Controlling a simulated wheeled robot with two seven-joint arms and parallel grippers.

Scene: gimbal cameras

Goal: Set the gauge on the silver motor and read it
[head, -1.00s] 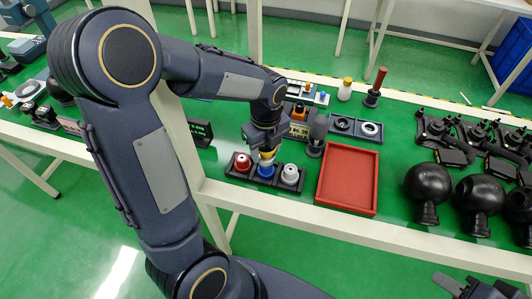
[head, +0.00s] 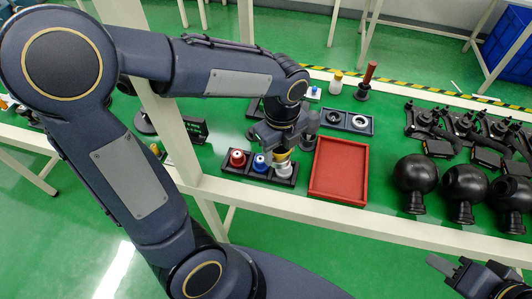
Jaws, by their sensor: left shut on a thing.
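A black holder (head: 231,172) carries three motors in a row: a red one (head: 237,158), a blue one (head: 260,162) and the silver motor (head: 283,171) at its right end. My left gripper (head: 281,151) points down over the silver motor. It is shut on a small part with a yellow band, seemingly the gauge (head: 281,156). The gauge is right at the silver motor's top; I cannot tell if they touch. Its face and reading cannot be made out. My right gripper (head: 452,266) is empty at the lower right, its fingers apart, away from the table.
A red tray (head: 340,198) lies just right of the motor holder. A black two-place holder (head: 347,122) with rings is behind it. A white bottle (head: 336,83) and a red-handled tool (head: 367,80) stand farther back. Black round-headed items (head: 416,175) fill the right side.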

